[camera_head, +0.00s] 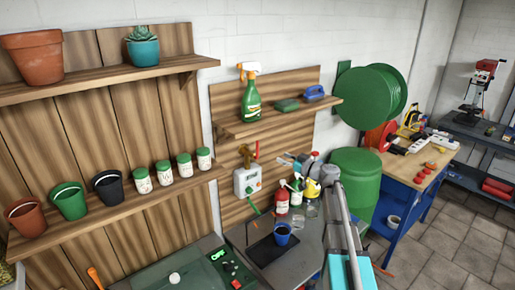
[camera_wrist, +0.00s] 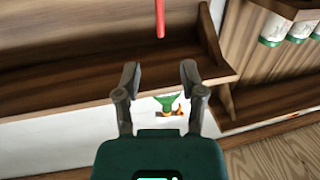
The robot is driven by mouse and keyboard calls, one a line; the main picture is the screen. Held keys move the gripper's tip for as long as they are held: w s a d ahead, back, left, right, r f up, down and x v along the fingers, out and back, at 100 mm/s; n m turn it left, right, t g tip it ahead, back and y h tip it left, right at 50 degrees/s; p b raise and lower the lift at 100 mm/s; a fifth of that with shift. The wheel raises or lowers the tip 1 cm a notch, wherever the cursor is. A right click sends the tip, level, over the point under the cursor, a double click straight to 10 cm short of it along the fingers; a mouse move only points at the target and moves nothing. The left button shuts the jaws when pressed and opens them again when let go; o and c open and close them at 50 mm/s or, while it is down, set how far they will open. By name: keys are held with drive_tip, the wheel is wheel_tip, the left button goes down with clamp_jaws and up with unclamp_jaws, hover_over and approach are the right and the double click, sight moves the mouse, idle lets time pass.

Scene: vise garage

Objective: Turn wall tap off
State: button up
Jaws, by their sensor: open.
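The wall tap (camera_head: 245,155) is brass-coloured and sits on the wooden wall panel under the small shelf in the head view. Its thin red lever (camera_head: 257,150) stands about upright beside it. In the wrist view, which looks upside down, a red bar (camera_wrist: 160,18) that looks like this lever enters from the top edge; the tap body is out of that frame. My gripper (camera_wrist: 160,75) is open and empty, the red bar lying beyond its fingertips, apart from them.
The shelf (camera_head: 262,124) above holds a green spray bottle (camera_head: 251,98). Below my arm, a red bottle (camera_head: 282,201) and a blue cup (camera_head: 282,234) stand on the bench. A green barrel (camera_head: 355,180) is to the right.

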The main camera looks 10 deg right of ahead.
sight(258, 155)
drive_tip(key=x, duration=1.3)
drive_tip(key=shift+w+a, duration=0.25)
clamp_jaws()
